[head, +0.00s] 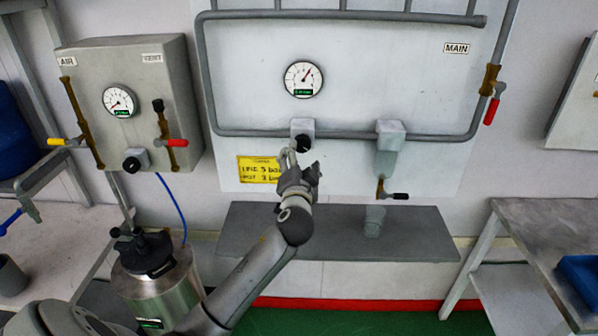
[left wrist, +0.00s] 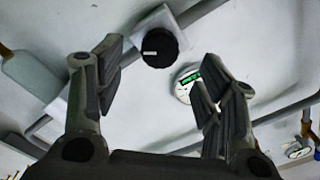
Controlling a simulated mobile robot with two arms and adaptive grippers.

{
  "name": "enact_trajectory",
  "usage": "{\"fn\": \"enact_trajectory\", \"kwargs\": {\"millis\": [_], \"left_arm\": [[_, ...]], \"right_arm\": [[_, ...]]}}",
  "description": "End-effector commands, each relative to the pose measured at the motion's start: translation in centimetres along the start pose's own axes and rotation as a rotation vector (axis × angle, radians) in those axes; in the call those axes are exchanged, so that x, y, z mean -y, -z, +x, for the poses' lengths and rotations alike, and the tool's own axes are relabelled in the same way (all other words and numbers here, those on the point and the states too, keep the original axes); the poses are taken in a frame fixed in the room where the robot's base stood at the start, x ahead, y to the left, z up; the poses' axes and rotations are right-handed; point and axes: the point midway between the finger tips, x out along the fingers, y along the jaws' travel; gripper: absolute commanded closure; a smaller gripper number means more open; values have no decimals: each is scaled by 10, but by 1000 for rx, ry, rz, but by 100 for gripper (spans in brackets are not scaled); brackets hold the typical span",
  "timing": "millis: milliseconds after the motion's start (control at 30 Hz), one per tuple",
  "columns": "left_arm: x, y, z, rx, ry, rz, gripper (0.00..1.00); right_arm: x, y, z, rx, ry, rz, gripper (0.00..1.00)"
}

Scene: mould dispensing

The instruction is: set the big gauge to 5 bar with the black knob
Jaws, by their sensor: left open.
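The black knob (head: 302,142) sits on a small grey block below the gauge. My left gripper (head: 299,165) is just below the knob, open and empty. In the left wrist view the knob (left wrist: 160,47) with its white mark lies beyond and between the open fingers (left wrist: 158,85), apart from them. The gauge (left wrist: 187,84) is partly hidden by the right finger there.
A yellow note (head: 259,169) is on the panel beside my gripper. A grey shelf (head: 400,232) with a clear cup (head: 374,221) is below. A tap (head: 392,193) hangs right of the knob. A grey box (head: 133,98) with a smaller gauge (head: 119,102) is left.

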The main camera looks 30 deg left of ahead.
Motion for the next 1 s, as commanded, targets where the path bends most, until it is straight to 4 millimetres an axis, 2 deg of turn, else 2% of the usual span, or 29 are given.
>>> {"fn": "enact_trajectory", "kwargs": {"millis": [100,333,1000], "left_arm": [[0,-1,-21,0,-1,0,37],[0,-1,-44,1,0,1,37],[-3,-3,-47,4,-6,3,37]], "right_arm": [[0,0,0,0,0,0,100],[0,0,0,0,0,0,100],[0,0,0,0,0,0,100]]}}
